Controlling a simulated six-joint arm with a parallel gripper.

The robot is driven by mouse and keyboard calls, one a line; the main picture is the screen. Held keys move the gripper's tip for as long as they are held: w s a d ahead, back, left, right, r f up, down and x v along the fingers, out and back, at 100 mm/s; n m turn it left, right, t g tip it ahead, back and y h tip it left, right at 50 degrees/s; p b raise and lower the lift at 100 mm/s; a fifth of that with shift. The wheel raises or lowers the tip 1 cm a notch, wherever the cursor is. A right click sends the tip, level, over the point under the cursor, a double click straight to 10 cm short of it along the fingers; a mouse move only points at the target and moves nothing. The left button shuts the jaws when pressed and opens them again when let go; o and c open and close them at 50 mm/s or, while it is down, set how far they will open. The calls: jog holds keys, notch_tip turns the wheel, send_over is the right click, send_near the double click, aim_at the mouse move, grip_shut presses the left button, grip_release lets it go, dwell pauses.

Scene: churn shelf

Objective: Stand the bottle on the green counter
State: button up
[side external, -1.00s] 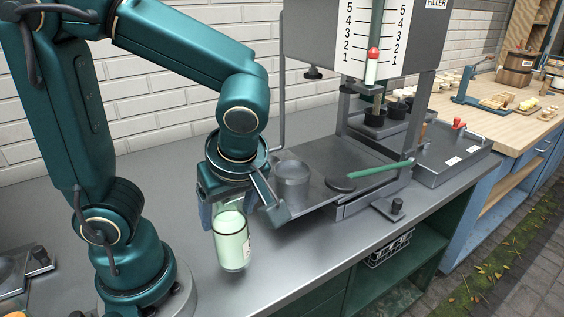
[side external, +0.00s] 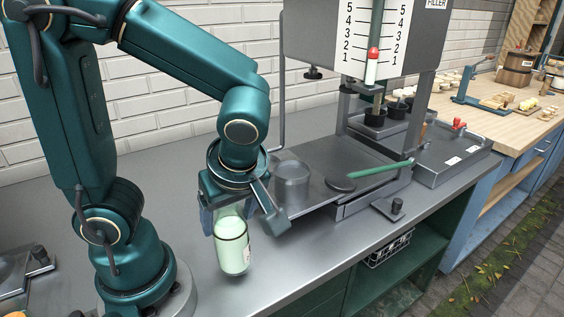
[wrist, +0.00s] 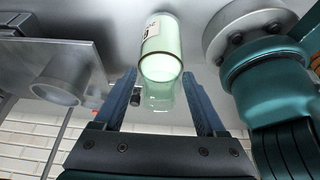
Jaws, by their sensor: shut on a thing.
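The bottle (side external: 232,254) is glass with pale green-white contents, a dark band and a small label. My gripper (side external: 229,215) is shut on its upper part and holds it slightly tilted over the front of the counter. I cannot tell whether its base touches. In the wrist view the bottle (wrist: 160,50) shows between the blue fingers of my gripper (wrist: 163,98), with its label side up. The green counter (side external: 310,240) has a grey metal top and green shelving below.
A filler stand (side external: 350,35) with a scale and a metal tray stands right of the bottle. The counter's front strip is bare. A wooden-topped blue bench (side external: 500,120) stands further right.

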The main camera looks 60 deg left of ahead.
jog(key=shift+f, duration=0.1)
jog(key=shift+f, duration=0.35)
jog(key=shift+f, duration=0.35)
dwell(0.5)
jog(key=o, duration=1.2)
jog(key=shift+c, duration=1.1)
